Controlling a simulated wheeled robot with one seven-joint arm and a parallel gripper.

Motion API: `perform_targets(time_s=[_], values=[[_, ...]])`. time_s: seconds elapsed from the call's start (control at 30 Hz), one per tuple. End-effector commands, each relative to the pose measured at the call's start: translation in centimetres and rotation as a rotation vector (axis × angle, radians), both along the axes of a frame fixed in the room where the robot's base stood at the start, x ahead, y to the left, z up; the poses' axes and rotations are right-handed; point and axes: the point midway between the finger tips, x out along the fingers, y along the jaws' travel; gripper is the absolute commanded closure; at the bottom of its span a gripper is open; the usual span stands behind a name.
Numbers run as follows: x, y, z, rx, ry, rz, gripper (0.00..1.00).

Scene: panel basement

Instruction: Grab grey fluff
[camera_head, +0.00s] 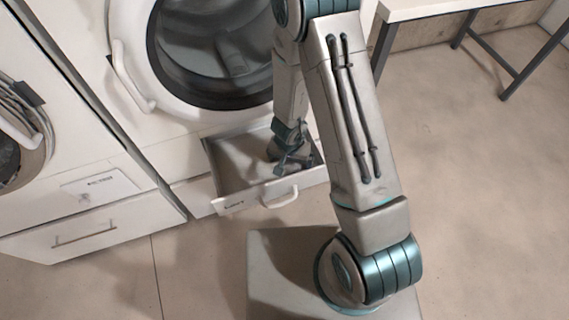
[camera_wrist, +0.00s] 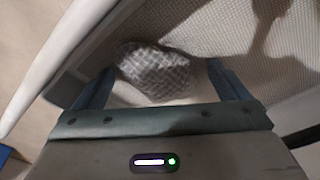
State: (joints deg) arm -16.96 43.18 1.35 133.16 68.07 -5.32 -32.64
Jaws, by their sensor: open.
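The grey fluff (camera_wrist: 155,70) is a rounded, mesh-patterned grey lump in the wrist view, lying on the floor of the open drawer. My gripper (camera_wrist: 155,88) is open, with one finger to each side of the fluff; I cannot tell whether they touch it. In the head view my gripper (camera_head: 290,160) reaches down into the open drawer (camera_head: 228,205) under the washing machine. The fluff cannot be made out in the head view.
The washing machine (camera_head: 130,75) with its round door stands behind the drawer. The drawer's white handle (camera_head: 280,197) faces front. Another machine with a closed drawer (camera_head: 85,232) stands at left. A table (camera_head: 440,8) is at upper right. The floor at right is clear.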

Motion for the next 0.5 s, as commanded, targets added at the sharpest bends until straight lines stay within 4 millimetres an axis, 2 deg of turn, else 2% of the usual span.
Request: perform_targets(time_s=[0.1,0.27,0.5], values=[[0.00,0.00,0.06,0.000,0.000,0.000,0.08],[0.00,0.00,0.07,0.000,0.000,-0.001,0.51],[0.00,0.00,0.08,0.000,0.000,-0.001,0.55]])
